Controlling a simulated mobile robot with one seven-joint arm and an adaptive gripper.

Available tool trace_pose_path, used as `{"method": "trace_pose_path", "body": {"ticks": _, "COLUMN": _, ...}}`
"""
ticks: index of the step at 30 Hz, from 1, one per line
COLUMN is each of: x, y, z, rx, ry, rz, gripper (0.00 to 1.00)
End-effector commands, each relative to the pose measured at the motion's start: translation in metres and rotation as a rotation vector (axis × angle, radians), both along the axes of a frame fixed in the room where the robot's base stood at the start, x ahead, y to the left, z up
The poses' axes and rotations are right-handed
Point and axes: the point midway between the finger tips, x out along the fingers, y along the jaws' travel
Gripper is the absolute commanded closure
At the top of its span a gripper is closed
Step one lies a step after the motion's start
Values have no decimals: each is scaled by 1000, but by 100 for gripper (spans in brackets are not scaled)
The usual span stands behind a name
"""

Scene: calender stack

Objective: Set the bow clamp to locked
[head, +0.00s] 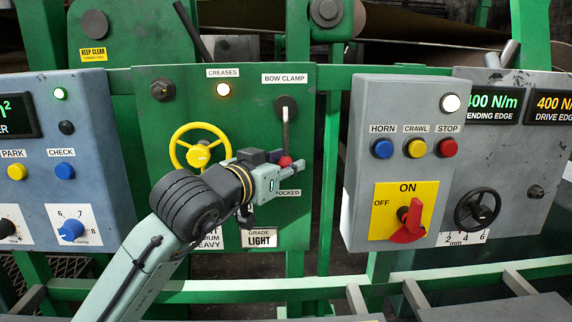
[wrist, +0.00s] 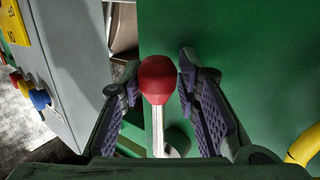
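The bow clamp lever (head: 285,125) hangs down from a dark round pivot on the green panel, under the "BOW CLAMP" label (head: 284,78). Its red knob (head: 285,162) is at the lower end. A lower label (head: 288,193) reads "OCKED", its start hidden behind my gripper (head: 288,172). In the wrist view the red knob (wrist: 157,80) stands between the two purple-padded fingers of my gripper (wrist: 157,88). The fingers are spread, with narrow gaps showing beside the knob, so it does not look gripped.
A yellow handwheel (head: 199,153) is left of the lever, close behind my arm. A grey box (head: 400,95) with buttons and a red rotary switch (head: 408,222) stands right of the green panel. A blue-grey box (head: 92,120) is at the left. A green rail (head: 320,291) crosses in front.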

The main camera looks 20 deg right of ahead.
Motion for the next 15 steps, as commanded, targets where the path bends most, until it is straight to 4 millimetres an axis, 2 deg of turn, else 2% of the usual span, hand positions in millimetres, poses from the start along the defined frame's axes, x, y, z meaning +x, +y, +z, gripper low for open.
{"method": "trace_pose_path", "body": {"ticks": 10, "x": -1, "y": 0, "z": 0, "rx": -1, "ry": 0, "rz": -1, "gripper": 66}}
{"method": "trace_pose_path", "body": {"ticks": 15, "x": -11, "y": 13, "z": 2, "rx": -4, "ry": 1, "rz": -1, "gripper": 66}}
